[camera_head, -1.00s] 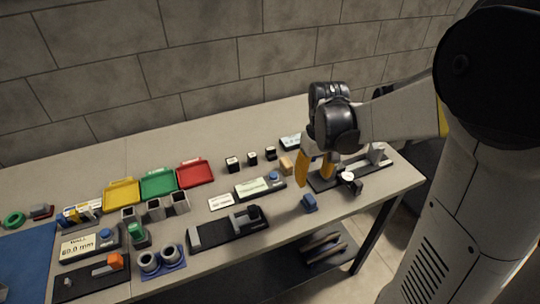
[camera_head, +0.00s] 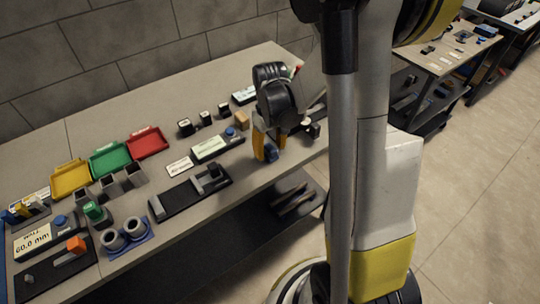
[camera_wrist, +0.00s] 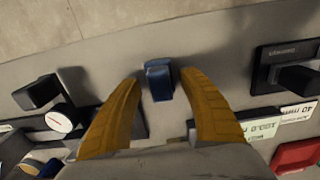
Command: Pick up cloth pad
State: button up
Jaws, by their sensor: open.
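A small dark blue block-shaped pad (camera_head: 271,154), which looks like the cloth pad, sits near the front edge of the grey table. In the wrist view the blue pad (camera_wrist: 158,82) lies between and slightly beyond my two yellow fingertips, with a gap on each side. My gripper (camera_head: 265,150) is low over the table at the pad, its fingers spread apart and holding nothing. In the head view a finger stands just left of the pad and partly hides it.
A black fixture (camera_head: 190,193) lies to the left along the front edge, with a green-screened gauge (camera_head: 212,147) behind it. A tan block (camera_head: 242,119) and a round white dial (camera_head: 306,123) stand close to my gripper. Coloured trays (camera_head: 147,142) are farther left.

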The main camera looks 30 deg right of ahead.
aim_at(271, 147)
jog(key=shift+f, duration=0.1)
grip_shut()
dwell(0.3)
notch_tip(271, 147, up, 5)
jog(key=shift+s+f+p, duration=0.1)
jog(key=shift+s+p, duration=0.05)
jog(key=shift+p, duration=1.1)
jog(key=s+d+r+p, duration=0.3)
jog(key=s+d+r, duration=0.3)
jog(key=s+d, duration=0.2)
jog(key=shift+d, duration=0.2)
jog(key=shift+r, duration=0.1)
